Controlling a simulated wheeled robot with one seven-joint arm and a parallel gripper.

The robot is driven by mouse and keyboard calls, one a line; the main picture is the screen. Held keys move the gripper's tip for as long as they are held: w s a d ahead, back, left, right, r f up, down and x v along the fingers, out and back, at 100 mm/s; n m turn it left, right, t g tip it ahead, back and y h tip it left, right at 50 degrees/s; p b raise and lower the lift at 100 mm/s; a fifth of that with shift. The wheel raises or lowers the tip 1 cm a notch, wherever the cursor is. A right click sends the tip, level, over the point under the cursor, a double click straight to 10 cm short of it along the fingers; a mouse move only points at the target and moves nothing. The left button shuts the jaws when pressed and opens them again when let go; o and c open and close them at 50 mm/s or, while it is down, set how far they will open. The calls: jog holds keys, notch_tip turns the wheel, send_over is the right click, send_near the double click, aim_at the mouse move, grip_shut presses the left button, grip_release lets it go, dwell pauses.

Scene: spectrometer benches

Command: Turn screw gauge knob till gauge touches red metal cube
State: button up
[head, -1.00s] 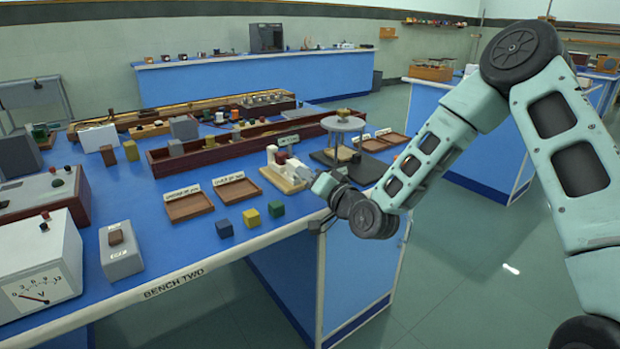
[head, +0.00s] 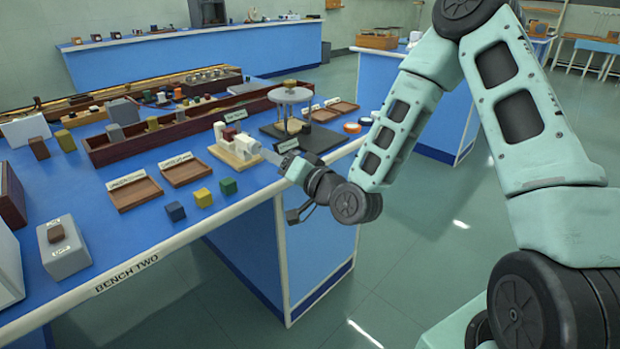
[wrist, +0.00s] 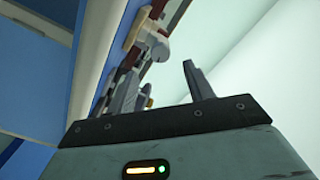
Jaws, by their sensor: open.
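The screw gauge (head: 248,147) is pale, with white blocks on a wooden base (head: 228,157), near the front edge of bench two. The red metal cube (head: 228,134) sits among its white blocks. The grey barrel and knob side points right, toward my gripper (head: 279,158). My gripper is at the bench edge, close to the knob, and partly hides it. In the wrist view my gripper (wrist: 160,85) is open with its fingers apart, and the grey knob (wrist: 154,44) shows beyond the fingertips. Any contact, or the gap between gauge and cube, is too small to tell.
A dark stand with a round glass top (head: 292,97) is just behind the gauge. Two wooden trays (head: 134,192) and blue, yellow and green cubes (head: 203,197) lie to the left. A long wooden box (head: 160,135) runs behind. Open floor lies right of the bench.

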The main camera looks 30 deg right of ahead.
jog(key=p+v, duration=1)
jog(key=p, duration=0.1)
jog(key=shift+p, duration=0.35)
jog(key=shift+s+d, duration=0.1)
